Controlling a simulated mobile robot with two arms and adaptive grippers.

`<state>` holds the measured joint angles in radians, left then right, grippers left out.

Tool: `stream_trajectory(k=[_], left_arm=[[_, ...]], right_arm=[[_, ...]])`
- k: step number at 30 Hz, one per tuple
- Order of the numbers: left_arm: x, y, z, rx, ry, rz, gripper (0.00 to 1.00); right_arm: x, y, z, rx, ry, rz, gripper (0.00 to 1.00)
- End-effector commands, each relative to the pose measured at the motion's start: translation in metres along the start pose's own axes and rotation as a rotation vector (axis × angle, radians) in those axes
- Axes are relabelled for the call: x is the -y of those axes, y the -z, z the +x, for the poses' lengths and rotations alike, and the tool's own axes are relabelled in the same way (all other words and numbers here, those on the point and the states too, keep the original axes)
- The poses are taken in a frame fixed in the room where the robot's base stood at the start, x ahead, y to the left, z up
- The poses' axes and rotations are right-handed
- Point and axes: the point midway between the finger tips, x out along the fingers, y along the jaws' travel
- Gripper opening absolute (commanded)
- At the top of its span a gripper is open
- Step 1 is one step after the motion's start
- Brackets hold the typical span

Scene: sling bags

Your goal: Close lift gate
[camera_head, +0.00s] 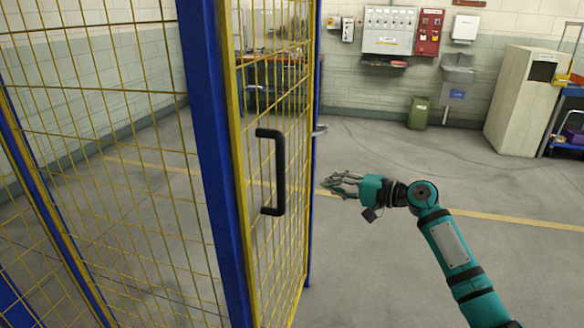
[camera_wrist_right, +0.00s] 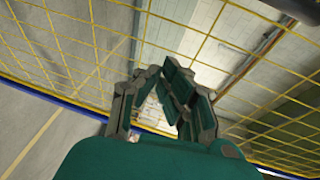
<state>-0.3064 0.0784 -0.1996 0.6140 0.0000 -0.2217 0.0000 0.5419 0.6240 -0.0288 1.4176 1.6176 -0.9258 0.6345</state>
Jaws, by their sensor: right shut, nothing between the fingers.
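The lift gate (camera_head: 243,150) is a yellow wire-mesh panel with a yellow frame, seen at a steep angle in the head view. A black handle (camera_head: 280,170) stands on it, and a small grey lever (camera_head: 320,131) sticks out at its right edge. A thick blue post (camera_head: 212,150) stands along its left side. I cannot tell how far the gate is open. My right gripper (camera_head: 333,184) is shut and empty, just right of the gate and below the lever. In the right wrist view my gripper (camera_wrist_right: 160,95) points at yellow mesh. My left gripper is not in view.
More yellow mesh fencing (camera_head: 110,120) with blue posts fills the left. A green bin (camera_head: 418,113), a beige cabinet (camera_head: 515,100) and a blue cart (camera_head: 568,140) stand at the back right. The grey floor (camera_head: 380,270) right of the gate is clear.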

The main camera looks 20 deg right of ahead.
Motion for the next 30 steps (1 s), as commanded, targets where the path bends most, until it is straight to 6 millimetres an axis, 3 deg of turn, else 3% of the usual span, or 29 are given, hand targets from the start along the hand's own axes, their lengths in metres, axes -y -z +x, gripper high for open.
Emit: stream_trajectory(k=[1,3,7,11,25,30], left_arm=[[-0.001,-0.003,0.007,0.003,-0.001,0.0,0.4],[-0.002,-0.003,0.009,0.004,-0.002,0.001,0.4],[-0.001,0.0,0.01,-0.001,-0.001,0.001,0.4],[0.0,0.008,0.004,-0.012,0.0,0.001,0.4],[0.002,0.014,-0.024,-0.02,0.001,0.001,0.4],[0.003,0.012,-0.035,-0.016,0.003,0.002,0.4]], right_arm=[[0.03,-0.008,-0.007,0.041,0.051,-0.004,0.0],[0.062,-0.018,-0.016,0.09,0.1,0.0,0.0],[0.093,-0.03,-0.024,0.141,0.145,0.005,0.0],[0.101,-0.034,-0.014,0.15,0.153,0.009,0.0],[0.114,-0.046,0.073,0.147,0.151,0.008,0.0],[0.11,-0.066,0.061,0.146,0.147,0.005,0.0]])
